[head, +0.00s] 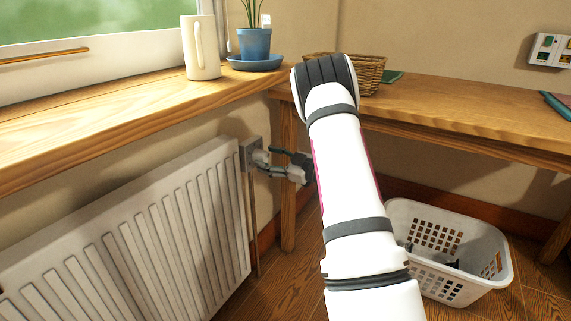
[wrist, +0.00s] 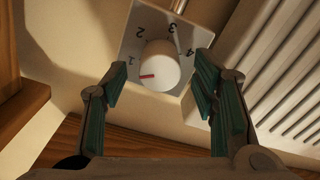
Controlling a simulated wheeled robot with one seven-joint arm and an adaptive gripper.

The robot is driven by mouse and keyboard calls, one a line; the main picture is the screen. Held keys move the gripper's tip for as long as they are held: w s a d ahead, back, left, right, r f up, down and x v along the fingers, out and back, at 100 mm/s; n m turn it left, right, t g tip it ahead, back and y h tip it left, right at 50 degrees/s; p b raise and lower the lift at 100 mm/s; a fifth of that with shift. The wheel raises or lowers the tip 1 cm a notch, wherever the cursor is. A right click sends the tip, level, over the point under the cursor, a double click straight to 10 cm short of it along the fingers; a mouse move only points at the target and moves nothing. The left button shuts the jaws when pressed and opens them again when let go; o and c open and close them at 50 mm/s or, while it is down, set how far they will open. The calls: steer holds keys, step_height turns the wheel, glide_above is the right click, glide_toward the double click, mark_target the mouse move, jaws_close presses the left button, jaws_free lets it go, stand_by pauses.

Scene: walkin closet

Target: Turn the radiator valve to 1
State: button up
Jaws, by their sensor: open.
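The radiator valve is a round white knob (wrist: 160,68) on a square grey plate (wrist: 126,32) with printed numbers 1 to 4 around it. A red line on the knob points left, a little below the 1. In the head view the valve plate (head: 245,153) is at the upper right end of the white radiator (head: 150,235). My gripper (wrist: 161,78) is open, its two dark green padded fingers on either side of the knob with gaps to both. In the head view my gripper (head: 272,163) is right at the valve, partly covering the knob.
A wooden sill (head: 110,108) above the radiator holds a white mug (head: 201,50) and a blue plant pot (head: 254,44). A desk (head: 450,110) with a wicker basket (head: 368,76) is at right. A white laundry basket (head: 450,275) stands on the floor.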

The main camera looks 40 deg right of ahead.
steer(key=v, duration=1)
steer(key=shift+s, duration=0.25)
